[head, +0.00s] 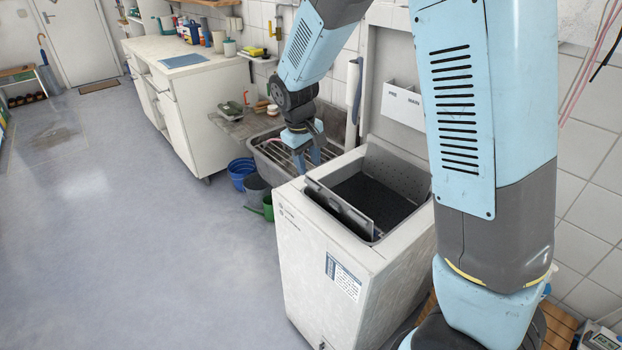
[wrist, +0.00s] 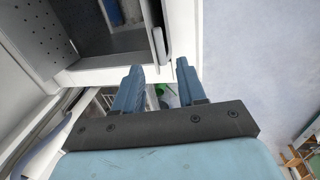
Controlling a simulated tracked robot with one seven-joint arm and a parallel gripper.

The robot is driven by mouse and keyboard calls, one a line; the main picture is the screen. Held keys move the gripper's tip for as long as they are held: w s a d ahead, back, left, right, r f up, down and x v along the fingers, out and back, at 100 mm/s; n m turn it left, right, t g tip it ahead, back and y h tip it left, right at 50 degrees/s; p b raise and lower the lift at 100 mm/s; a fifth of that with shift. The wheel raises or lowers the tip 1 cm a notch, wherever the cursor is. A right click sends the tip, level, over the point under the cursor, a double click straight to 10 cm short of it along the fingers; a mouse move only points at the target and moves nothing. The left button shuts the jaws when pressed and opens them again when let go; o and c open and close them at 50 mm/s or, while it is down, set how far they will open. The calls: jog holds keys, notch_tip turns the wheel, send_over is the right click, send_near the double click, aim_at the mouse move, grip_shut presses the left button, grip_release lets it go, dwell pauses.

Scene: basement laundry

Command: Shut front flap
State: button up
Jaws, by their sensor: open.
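The white top-loading washing machine (head: 330,275) stands with its top opening uncovered. The front flap (head: 340,208), a grey metal plate, stands tilted up along the front edge of the opening. In the wrist view the flap (wrist: 154,32) shows nearly edge-on, just beyond the fingertips. My gripper (head: 308,164) is at the left side of the machine, by the opening's left end. In the wrist view my gripper (wrist: 158,66) has its two blue fingers apart with nothing between them. I cannot tell whether a finger touches the machine.
The machine's raised lid (head: 388,75) stands behind the opening. A sink (head: 268,152) with a metal rack is close on the left, with buckets (head: 242,174) below it. The floor (head: 130,230) in front is clear.

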aim_at(311, 183)
jog(key=f, duration=0.4)
jog(key=d+f, duration=0.1)
jog(key=f, duration=0.1)
jog(key=shift+w+f, duration=0.25)
jog(key=shift+w, duration=0.05)
jog(key=shift+a, duration=0.1)
grip_shut()
